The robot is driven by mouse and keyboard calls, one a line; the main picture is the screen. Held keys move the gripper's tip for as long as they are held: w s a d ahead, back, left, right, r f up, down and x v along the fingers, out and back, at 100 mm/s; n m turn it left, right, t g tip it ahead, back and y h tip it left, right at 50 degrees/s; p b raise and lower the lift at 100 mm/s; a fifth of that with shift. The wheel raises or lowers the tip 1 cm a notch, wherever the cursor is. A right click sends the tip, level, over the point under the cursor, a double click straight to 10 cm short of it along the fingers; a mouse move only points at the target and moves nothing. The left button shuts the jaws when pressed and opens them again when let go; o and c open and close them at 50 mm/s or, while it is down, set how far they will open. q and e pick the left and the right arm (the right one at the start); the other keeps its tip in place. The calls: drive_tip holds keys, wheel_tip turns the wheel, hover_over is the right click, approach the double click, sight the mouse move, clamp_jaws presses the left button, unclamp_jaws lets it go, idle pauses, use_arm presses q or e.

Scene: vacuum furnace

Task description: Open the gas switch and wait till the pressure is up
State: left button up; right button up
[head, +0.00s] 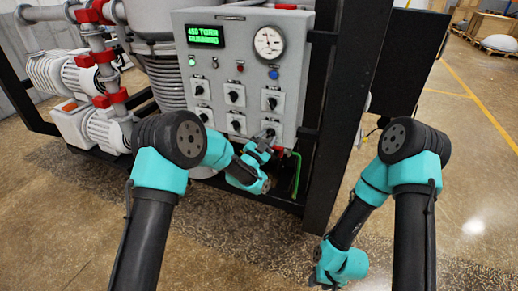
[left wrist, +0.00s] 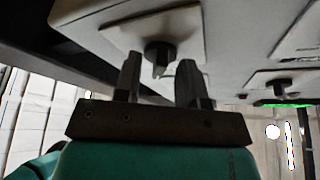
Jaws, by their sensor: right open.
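The grey control panel (head: 225,70) shows in the head view with two rows of black rotary switches; their labels are too small to read. My left gripper (head: 266,140) is at the lower right switch (head: 270,131). In the left wrist view, my left gripper (left wrist: 160,62) is open, with its fingers apart and the black knob (left wrist: 160,50) between the fingertips; contact cannot be told. The green display (head: 205,35) reads about 450 TORR and RUNNING. A round pressure gauge (head: 269,43) is beside it. My right gripper (head: 322,280) is low, open and away from the panel.
Another switch (left wrist: 281,87) shows at right in the left wrist view. A dark frame post (head: 340,120) stands right of the panel. White pumps with red-clamped pipes (head: 105,85) stand at left. The floor at right (head: 470,170) is clear.

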use_arm(q)
drive_tip(key=v, duration=1.7)
drive_tip(key=s+a+f+n+g+y, duration=0.35)
drive_tip(key=a+f, duration=0.25)
drive_tip(key=f, duration=0.3)
drive_tip(key=s+a+f+n+g+y, duration=0.3)
drive_tip(key=a+f+n+y, duration=0.15)
drive_tip(key=f, duration=0.35)
drive_tip(key=s+a+f+n+g, duration=0.4)
drive_tip(key=s+f+g, duration=0.1)
drive_tip(key=s, duration=0.5)
drive_tip(key=s+a+f+n+g+y, duration=0.1)
drive_tip(key=s+a+f+n+g, duration=0.2)
drive_tip(key=s, duration=0.7)
drive_tip(key=shift+s+a+f+n+g, duration=0.2)
drive_tip(key=shift+a+f+n+g, duration=0.2)
drive_tip(key=shift+a+f+g, duration=0.6)
drive_tip(key=shift+a+r, duration=0.1)
drive_tip(key=shift+a, duration=0.05)
idle(1.5)
